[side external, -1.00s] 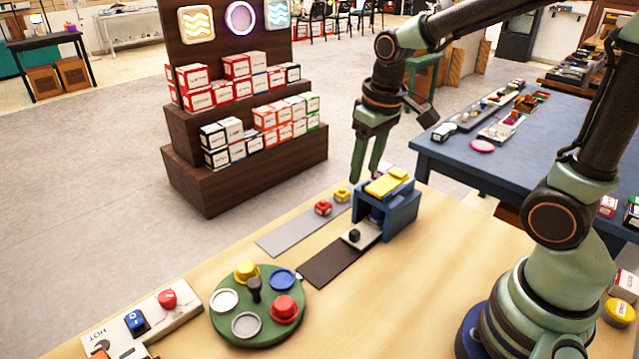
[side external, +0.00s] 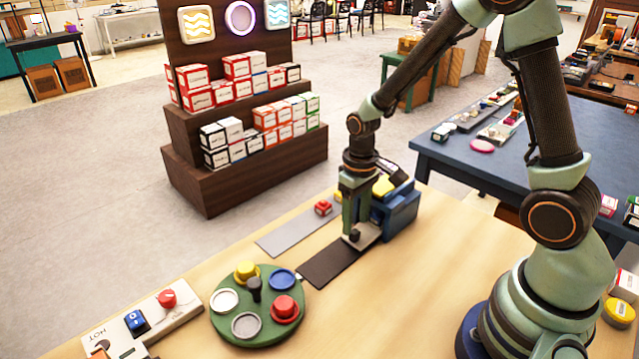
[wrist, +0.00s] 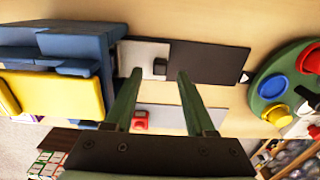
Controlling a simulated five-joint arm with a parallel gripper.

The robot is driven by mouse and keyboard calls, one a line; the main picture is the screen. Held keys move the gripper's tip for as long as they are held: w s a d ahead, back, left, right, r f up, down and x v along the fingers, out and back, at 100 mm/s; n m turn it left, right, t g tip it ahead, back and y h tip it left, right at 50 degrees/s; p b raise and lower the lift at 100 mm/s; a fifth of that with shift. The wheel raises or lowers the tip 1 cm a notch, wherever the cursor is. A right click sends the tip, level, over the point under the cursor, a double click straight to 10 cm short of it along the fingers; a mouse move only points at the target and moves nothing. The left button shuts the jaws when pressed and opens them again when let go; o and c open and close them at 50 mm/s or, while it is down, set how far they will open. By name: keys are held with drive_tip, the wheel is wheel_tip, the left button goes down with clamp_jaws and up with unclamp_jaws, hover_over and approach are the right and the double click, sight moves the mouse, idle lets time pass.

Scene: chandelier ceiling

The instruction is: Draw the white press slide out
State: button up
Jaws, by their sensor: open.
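The white press slide (side external: 368,238) is a pale plate with a black knob (side external: 354,236), sticking out of the front of the blue press (side external: 403,210), which has a yellow top (side external: 382,187). In the wrist view the slide (wrist: 140,56) lies between the blue press body (wrist: 75,45) and a dark strip, its black knob (wrist: 159,68) at the dark-strip end. My gripper (side external: 353,232) points down at the knob, and its fingers are apart. In the wrist view my gripper (wrist: 158,76) has one fingertip on either side of the knob; contact cannot be told.
A dark strip (side external: 325,265) runs clear in front of the slide. A grey strip (side external: 290,232) and a red block (side external: 323,208) lie beside it. A green turntable (side external: 258,325) with coloured discs stands nearer.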

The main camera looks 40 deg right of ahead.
sight(355, 232)
drive_tip(key=shift+f, duration=1.55)
clamp_jaws()
